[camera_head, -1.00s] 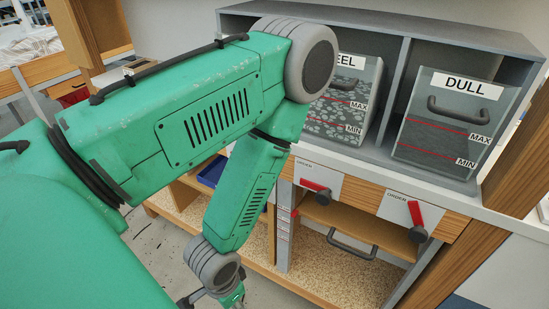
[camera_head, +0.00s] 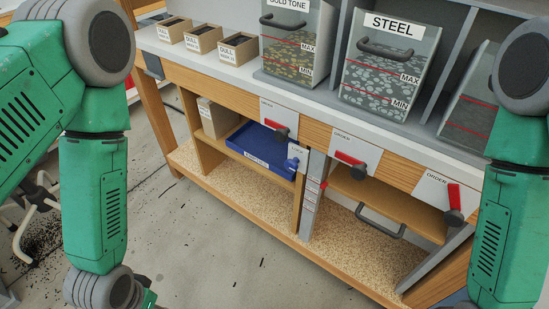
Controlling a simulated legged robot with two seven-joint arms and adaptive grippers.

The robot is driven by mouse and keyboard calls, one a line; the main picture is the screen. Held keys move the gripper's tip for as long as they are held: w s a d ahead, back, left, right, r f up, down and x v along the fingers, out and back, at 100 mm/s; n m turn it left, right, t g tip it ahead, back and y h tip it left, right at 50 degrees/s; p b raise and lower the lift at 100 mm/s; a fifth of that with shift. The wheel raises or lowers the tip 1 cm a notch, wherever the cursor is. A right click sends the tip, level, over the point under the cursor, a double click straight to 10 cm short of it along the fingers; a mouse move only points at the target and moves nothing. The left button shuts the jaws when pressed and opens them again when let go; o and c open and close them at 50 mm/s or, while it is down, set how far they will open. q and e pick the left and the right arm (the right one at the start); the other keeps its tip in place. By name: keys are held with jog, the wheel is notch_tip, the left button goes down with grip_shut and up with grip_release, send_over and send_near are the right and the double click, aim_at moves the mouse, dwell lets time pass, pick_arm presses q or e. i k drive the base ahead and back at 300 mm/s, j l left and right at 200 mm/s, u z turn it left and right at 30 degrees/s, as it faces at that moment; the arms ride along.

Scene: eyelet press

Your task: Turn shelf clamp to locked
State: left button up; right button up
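A blue knob-like clamp (camera_head: 295,162) with a small white label is on the post at the right end of the blue tray (camera_head: 262,148); I cannot read whether it is locked. Red levers with dark knobs, the left one (camera_head: 276,129), the middle one (camera_head: 350,160) and the right one (camera_head: 454,204), sit on white plates marked ORDER along the bench front. My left arm comes down at the left, and its gripper is cut off below the frame. My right arm hangs at the right edge, and its gripper is out of frame. Neither gripper is seen touching the bench.
Bins marked STEEL (camera_head: 385,77) and GOLD TONE (camera_head: 291,45) stand on the bench. Small DULL boxes (camera_head: 238,48) stand at the back left. A wooden shelf (camera_head: 395,206) with a grey handle (camera_head: 380,221) is below. The floor (camera_head: 215,245) in front is mostly clear.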

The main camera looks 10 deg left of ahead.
aim_at(291, 166)
jog(key=k+j+z, duration=0.1)
jog(key=j+z, duration=0.15)
jog(key=z, duration=0.25)
jog(key=k+j+z, duration=0.2)
jog(key=z, duration=0.25)
jog(key=k+j+z, duration=0.15)
jog(key=z, duration=0.35)
